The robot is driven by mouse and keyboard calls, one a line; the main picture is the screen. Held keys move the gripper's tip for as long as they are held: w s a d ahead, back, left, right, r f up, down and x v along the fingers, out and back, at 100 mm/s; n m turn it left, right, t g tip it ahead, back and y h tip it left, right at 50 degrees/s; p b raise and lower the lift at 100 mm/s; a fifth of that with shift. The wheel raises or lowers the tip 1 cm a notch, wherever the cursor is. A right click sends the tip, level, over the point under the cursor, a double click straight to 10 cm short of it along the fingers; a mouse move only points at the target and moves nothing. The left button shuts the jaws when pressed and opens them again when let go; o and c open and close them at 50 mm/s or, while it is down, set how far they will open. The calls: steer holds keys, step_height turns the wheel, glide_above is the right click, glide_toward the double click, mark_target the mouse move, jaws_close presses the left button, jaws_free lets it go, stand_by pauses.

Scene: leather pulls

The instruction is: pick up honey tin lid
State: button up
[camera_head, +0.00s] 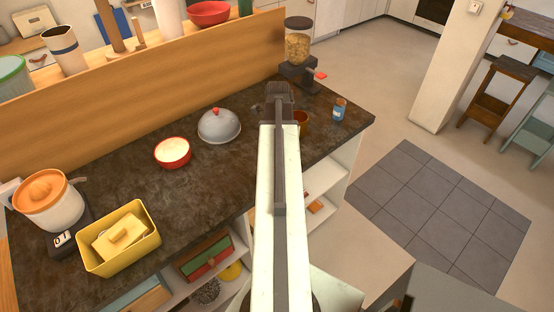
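I cannot pick out a honey tin lid with certainty. A small orange-brown pot (302,119) stands on the dark counter (230,170), partly hidden behind my arm. A small jar with a blue label and a brownish top (339,110) stands to its right, near the counter's right end. My gripper (279,88) is the dark end of my arm, reaching out over the counter just left of the orange-brown pot. Its fingers are seen from behind, so I cannot tell whether they are open or hold anything.
A grey domed cover with a red knob (219,126), a red bowl (172,152), a yellow bin (119,240) and an orange-lidded pot (48,199) stand to the left. A dispenser (298,50) stands behind my gripper. A wooden raised back (150,80) bounds the counter.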

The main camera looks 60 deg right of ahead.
steer(key=shift+f, duration=0.1)
steer(key=c, duration=1.6)
steer(key=shift+o, duration=0.2)
steer(key=shift+s+a, duration=0.1)
